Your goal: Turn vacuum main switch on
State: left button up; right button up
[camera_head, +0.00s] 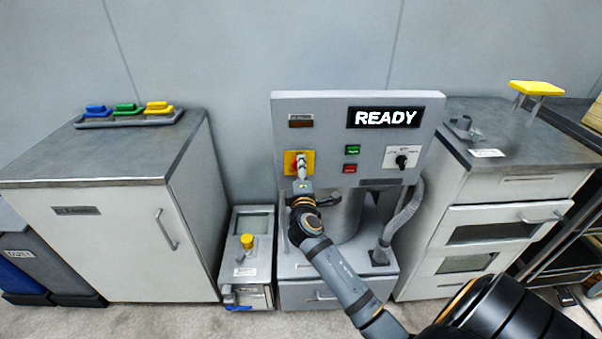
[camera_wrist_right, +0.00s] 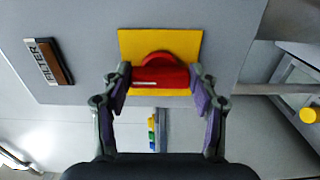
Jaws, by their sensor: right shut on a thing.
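The main switch is a red rotary handle (camera_wrist_right: 160,76) on a square yellow plate (camera_wrist_right: 185,42). In the head view the yellow plate (camera_head: 289,160) sits at the left of the grey control panel (camera_head: 330,132), and the gripper mostly covers the handle. My right gripper (camera_head: 301,168) reaches up to the plate. In the right wrist view the gripper (camera_wrist_right: 160,82) has one finger on each side of the red handle and is shut on it. The handle's grip bar lies crosswise between the fingertips. The display (camera_head: 384,117) reads READY. My left gripper is not in view.
Green (camera_head: 352,150) and red (camera_head: 350,169) buttons and a black selector knob (camera_head: 402,161) sit right of the switch. A hose (camera_head: 403,222) hangs at the panel's right. A low unit with a yellow knob (camera_head: 247,241) stands left. Cabinets flank both sides.

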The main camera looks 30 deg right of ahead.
jog(key=shift+f, duration=0.1)
jog(key=o, duration=1.1)
jog(key=shift+o, duration=0.2)
jog(key=shift+s, duration=0.1)
jog(key=v, duration=1.2)
